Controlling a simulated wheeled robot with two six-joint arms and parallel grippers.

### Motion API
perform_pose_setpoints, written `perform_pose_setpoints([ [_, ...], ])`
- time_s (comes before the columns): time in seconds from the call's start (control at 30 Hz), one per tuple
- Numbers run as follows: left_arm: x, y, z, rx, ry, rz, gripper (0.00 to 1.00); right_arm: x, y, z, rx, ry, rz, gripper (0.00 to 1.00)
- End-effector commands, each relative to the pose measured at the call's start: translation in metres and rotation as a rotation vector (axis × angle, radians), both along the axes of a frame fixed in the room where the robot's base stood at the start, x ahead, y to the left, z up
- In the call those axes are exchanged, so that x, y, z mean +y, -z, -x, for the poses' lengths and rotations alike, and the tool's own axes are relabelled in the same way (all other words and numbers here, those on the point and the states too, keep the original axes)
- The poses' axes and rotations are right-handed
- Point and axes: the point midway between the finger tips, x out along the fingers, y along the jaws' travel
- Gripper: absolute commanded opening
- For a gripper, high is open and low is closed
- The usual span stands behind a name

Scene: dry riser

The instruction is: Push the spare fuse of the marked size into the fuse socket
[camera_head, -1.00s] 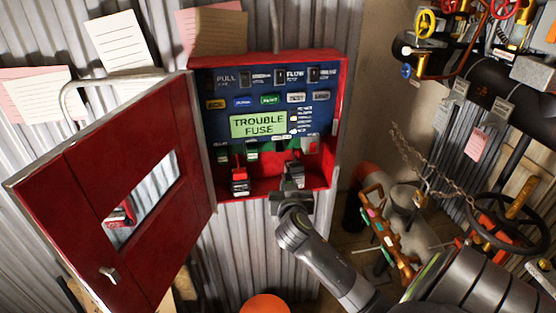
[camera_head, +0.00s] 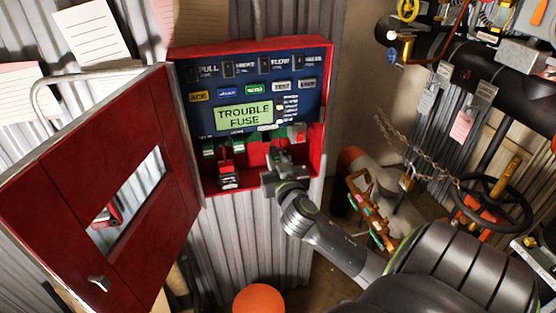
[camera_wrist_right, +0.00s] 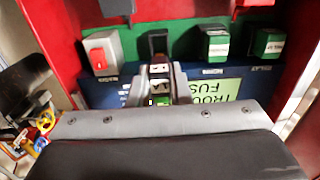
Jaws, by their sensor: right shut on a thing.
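The red alarm cabinet (camera_head: 318,110) stands open on the corrugated wall, its screen (camera_head: 244,116) reading "TROUBLE FUSE". My right gripper (camera_head: 279,160) reaches into its lower right part. In the right wrist view the gripper (camera_wrist_right: 157,90) is shut on a small fuse-like piece (camera_wrist_right: 158,86), mostly hidden between the fingers. A dark block (camera_wrist_right: 158,42), possibly the fuse socket, lies just beyond the fingertips; I cannot tell whether the piece touches it. A red and black item (camera_head: 228,176) sits in the cabinet's lower left. My left gripper is not in view.
The open red door (camera_head: 100,190) stands left of the cabinet. A red switch (camera_wrist_right: 98,52) and green-labelled blocks (camera_wrist_right: 215,43) flank the dark block closely. Pipes, a chain and a handwheel (camera_head: 492,209) are at right. An orange round thing (camera_head: 260,300) is below.

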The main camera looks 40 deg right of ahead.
Motion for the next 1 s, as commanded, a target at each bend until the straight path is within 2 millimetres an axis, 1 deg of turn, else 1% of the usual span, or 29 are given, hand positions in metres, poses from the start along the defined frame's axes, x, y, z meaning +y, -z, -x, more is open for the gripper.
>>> perform_pose_setpoints([
  [0.2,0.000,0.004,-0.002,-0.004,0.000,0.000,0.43,-0.011,0.000,-0.020,-0.001,0.000,0.002,0.00],
  [0.43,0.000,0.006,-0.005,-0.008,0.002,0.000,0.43,-0.019,0.000,-0.034,-0.001,0.001,0.003,0.00],
  [0.63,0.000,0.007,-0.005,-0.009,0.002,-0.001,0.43,-0.021,0.000,-0.038,0.000,0.001,0.001,0.00],
  [1.0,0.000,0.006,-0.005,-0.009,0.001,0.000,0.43,-0.021,-0.001,-0.038,0.000,0.001,0.001,0.00],
])
